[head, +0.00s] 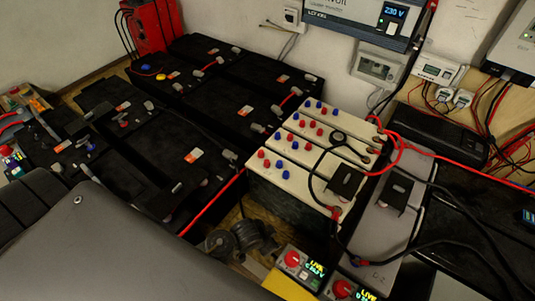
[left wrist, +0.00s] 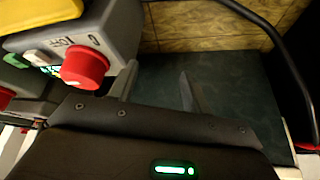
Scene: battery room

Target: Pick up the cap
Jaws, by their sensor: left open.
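Several small red and blue caps (head: 290,138) stand in rows on top of the cream battery cells (head: 320,150) in the head view. A yellow cap-like piece (head: 145,69) sits on a black battery at the back left. I cannot tell which cap the task means. My left gripper (left wrist: 158,88) is open in the left wrist view, its two fingers apart over a dark green surface (left wrist: 225,85), with nothing seen between them. A grey box with a red knob (left wrist: 84,67) is close beside its left finger. I cannot make out its fingertips in the head view. My right gripper is not seen.
Black batteries (head: 215,110) fill the left and back. Grey boxes with red knobs (head: 292,258) and lit displays stand at the front. Red and black cables (head: 400,150) loop over the cells at right. A wall unit (head: 360,18) hangs at the back.

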